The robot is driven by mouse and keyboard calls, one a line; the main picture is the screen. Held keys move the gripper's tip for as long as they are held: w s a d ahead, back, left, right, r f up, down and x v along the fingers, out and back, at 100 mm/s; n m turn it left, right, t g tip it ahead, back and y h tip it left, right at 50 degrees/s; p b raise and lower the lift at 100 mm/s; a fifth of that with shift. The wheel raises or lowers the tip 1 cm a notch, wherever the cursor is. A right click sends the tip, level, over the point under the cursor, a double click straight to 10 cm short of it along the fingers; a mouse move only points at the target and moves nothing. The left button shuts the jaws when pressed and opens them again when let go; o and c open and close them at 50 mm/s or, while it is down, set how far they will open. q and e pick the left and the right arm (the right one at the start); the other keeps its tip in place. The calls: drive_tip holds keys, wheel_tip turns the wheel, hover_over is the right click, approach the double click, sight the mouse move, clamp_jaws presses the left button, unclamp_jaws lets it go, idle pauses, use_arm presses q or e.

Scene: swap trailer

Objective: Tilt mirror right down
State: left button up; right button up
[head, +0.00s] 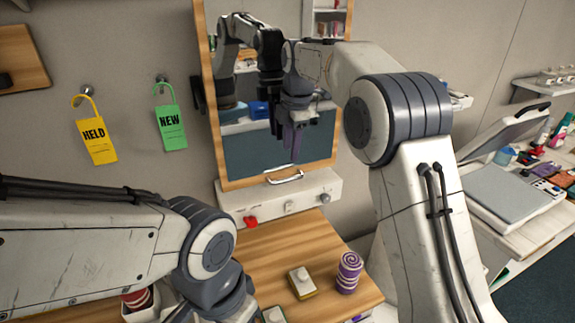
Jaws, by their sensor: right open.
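A tall mirror (250,152) in a wooden frame stands against the wall at the middle top; its upper end is cut off. A pale metal handle (285,177) shows at its lower edge. My right gripper (292,150) is open and empty, pointing down in front of the glass. Whether it touches the mirror I cannot tell. The mirror shows a reflection of an arm and shelves. My left arm comes in from the left and its wrist bends down at the bottom; the left gripper's fingers are out of view.
Below the mirror is a white panel (318,191) with a red knob (250,221). A wooden table holds a purple swirled cylinder (348,272) and a small pale block (302,282). A yellow HELD tag (95,135) and green NEW tag (171,127) hang on the wall. A cluttered counter is right.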

sight(288, 181)
drive_tip(key=f, duration=0.3)
drive_tip(key=w+f+p, duration=0.1)
drive_tip(key=f, duration=0.2)
drive_tip(key=f+p, duration=0.1)
drive_tip(key=f, duration=0.3)
drive_tip(key=shift+w+a, duration=0.35)
drive_tip(key=shift+w, duration=0.05)
clamp_jaws()
idle(0.8)
